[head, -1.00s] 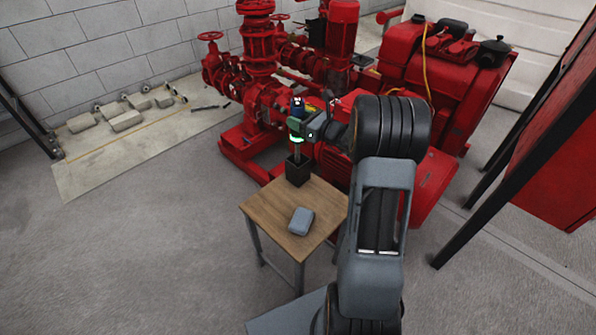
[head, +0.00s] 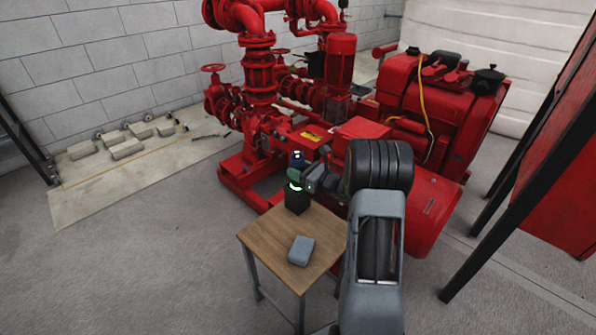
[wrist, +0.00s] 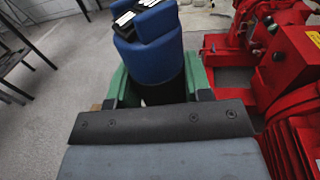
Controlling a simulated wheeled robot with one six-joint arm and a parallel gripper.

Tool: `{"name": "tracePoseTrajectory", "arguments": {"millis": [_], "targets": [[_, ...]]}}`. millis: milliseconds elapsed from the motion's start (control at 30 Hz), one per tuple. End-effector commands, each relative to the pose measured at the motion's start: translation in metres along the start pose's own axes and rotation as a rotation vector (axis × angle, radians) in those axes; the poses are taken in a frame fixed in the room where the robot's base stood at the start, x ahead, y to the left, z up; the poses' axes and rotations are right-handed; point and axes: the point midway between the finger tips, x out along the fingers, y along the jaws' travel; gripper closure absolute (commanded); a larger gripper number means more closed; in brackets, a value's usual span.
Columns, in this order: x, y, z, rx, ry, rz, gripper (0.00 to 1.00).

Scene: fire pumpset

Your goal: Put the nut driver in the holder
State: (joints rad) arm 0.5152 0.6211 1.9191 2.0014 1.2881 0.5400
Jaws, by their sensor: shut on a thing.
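The nut driver (head: 297,158) has a blue handle with a dark top and stands upright in my gripper (head: 296,182). My gripper is shut on it and sits right above the black holder (head: 297,202), a square box at the far corner of the small wooden table. The nut driver's shaft does not show now; its lower part seems to be down inside the holder.
A grey-blue case (head: 301,250) lies on the wooden table (head: 270,238), nearer to me than the holder. The red pump set (head: 262,135) stands close behind the table. Open floor lies to the left.

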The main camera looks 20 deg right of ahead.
Motion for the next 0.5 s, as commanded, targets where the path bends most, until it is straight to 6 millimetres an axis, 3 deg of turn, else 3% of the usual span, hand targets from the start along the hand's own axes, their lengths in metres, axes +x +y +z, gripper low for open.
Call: {"name": "tracePoseTrajectory", "arguments": {"millis": [233,267,500], "targets": [[0.0002,-0.0003,-0.0023,-0.002,-0.003,0.0,0.83],[0.0,0.0,-0.0029,0.0,0.0,0.0,0.53],[0.0,0.0,-0.0023,0.0,0.0,0.0,0.3]]}}
